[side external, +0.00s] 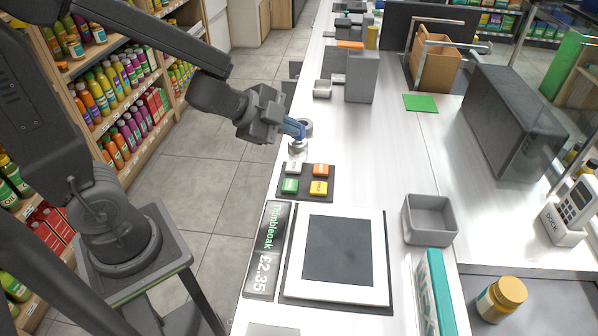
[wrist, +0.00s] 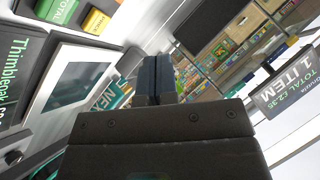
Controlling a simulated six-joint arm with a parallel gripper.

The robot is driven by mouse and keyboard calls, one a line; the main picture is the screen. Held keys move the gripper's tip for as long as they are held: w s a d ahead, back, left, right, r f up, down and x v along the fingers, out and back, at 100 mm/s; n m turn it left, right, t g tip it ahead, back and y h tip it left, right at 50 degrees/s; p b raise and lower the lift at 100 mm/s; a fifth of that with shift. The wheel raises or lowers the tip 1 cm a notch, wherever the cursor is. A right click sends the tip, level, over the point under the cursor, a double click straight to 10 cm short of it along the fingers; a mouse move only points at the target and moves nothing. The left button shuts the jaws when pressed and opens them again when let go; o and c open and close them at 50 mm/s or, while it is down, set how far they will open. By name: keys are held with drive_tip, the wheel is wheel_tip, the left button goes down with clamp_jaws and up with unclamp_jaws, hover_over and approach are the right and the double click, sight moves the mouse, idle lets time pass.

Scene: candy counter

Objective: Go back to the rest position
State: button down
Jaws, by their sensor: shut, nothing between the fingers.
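My gripper (side external: 299,129) is above the counter's left edge in the side external view, just beyond the button pad. Its blue-grey fingers are together and hold nothing. In the wrist view my gripper (wrist: 157,75) points away from the camera, with its two fingers pressed side by side. A small round metal piece (side external: 297,147) is just below the fingertips in the side external view; I cannot tell whether they touch it.
The button pad (side external: 305,195) has white, orange, green and yellow keys. Beyond the gripper stands a grey box (side external: 361,76). Nearer are a white-framed scale (side external: 386,260), a price display (side external: 264,250) and a grey tray (side external: 431,218). The counter's middle (side external: 375,150) is clear.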

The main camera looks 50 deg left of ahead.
drive_tip(key=s+a+r+n+y, duration=0.5)
drive_tip(key=r+n+y, duration=0.1)
drive_tip(key=n, duration=0.4)
drive_tip(key=s+d+r+n+g+h, duration=0.1)
drive_tip(key=s+d+n+g+h, duration=0.1)
drive_tip(key=s, duration=0.7)
drive_tip(key=d+n+g, duration=0.1)
drive_tip(key=d+g, duration=0.1)
drive_tip(key=d, duration=0.1)
drive_tip(key=shift+s+d+n+h, duration=0.3)
drive_tip(key=shift+h, duration=0.1)
drive_tip(key=shift+r, duration=0.1)
